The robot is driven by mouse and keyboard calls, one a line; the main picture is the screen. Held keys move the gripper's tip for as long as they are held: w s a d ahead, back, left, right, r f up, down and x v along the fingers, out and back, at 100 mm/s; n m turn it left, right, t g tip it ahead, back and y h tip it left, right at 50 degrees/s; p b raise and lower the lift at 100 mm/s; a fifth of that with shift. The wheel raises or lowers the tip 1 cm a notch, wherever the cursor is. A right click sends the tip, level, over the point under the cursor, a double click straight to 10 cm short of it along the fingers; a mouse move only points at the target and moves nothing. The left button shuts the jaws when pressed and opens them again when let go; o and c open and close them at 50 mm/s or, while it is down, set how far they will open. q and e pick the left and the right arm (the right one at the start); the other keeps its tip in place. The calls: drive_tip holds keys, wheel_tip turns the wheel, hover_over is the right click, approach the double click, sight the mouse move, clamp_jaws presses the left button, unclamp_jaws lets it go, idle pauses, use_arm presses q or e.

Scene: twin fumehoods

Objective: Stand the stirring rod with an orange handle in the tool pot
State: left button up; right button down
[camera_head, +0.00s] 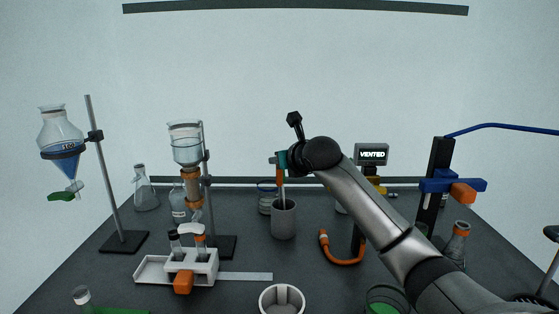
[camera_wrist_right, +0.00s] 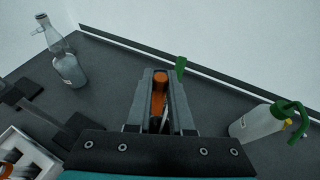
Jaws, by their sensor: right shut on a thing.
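My right gripper (camera_head: 279,164) is above the grey tool pot (camera_head: 284,224), its arm coming in from the right. It is shut on the orange handle (camera_head: 280,176) of the stirring rod, which hangs nearly upright. The thin rod runs down to the pot's mouth; how deep its tip sits is hard to tell. In the right wrist view, the orange handle (camera_wrist_right: 160,80) lies between the two grey fingers (camera_wrist_right: 160,108). The pot is not clearly visible in that view. My left gripper is not in view.
A white rack with orange-capped tubes (camera_head: 204,265) stands left of the pot. A funnel on a stand (camera_head: 187,150) is behind it. A white round container (camera_head: 282,299) is in front. An orange hose (camera_head: 345,261) lies to the right. A green-capped bottle (camera_wrist_right: 260,122) shows in the wrist view.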

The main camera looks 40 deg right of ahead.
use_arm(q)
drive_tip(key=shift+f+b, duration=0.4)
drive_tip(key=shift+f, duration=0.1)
use_arm(e)
drive_tip(key=shift+a+f, duration=0.1)
drive_tip(key=shift+f, duration=0.4)
drive_tip(key=c, duration=0.7)
unclamp_jaws()
drive_tip(key=shift+f, duration=0.1)
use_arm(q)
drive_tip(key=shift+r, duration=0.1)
